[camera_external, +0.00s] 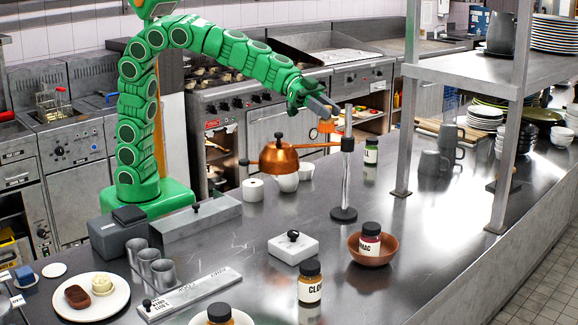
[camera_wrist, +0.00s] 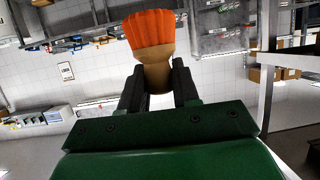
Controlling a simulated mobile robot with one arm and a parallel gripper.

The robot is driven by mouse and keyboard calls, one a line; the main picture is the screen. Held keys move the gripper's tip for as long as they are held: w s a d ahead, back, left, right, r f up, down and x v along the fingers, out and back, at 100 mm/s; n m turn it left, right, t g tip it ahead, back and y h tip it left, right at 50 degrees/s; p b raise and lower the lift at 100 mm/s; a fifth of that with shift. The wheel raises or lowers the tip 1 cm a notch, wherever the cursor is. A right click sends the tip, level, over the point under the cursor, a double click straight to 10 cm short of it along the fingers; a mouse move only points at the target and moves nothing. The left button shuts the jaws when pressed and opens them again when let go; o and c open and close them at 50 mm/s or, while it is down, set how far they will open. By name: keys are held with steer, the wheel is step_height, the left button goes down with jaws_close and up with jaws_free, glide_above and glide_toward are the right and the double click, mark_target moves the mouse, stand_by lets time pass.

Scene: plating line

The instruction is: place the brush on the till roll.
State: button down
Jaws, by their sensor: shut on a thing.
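My gripper (camera_external: 322,109) is shut on the brush (camera_external: 326,126), high above the counter near the top of a lamp stand. In the wrist view the brush (camera_wrist: 152,32) shows orange bristles and a tan body between the two dark fingers of my gripper (camera_wrist: 155,80). In the outside view the bristles hang below the fingertips. The till roll (camera_external: 253,190), a small white cylinder, stands on the counter to the lower left of my gripper, apart from it. Nothing is seen on top of it.
A copper lamp shade (camera_external: 278,158) on a stand (camera_external: 344,214) hangs between my gripper and the till roll in the picture. White cups (camera_external: 285,183) stand right of the roll. A steel shelf (camera_external: 480,72) rises at right.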

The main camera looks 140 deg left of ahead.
steer(key=s+a+f+h, duration=0.1)
steer(key=s+a, duration=0.5)
steer(key=m+g+h, duration=0.1)
steer(key=m+h, duration=0.4)
glide_above(253, 182)
step_height(253, 182, down, 18)
steer(key=shift+w+d+f, duration=0.1)
steer(key=shift+f, duration=1.7)
steer(key=shift+w+d+f, duration=0.1)
steer(key=shift+f, duration=1.7)
steer(key=c, duration=0.8)
jaws_free()
steer(key=shift+s+a, duration=0.1)
steer(key=shift+s, duration=0.05)
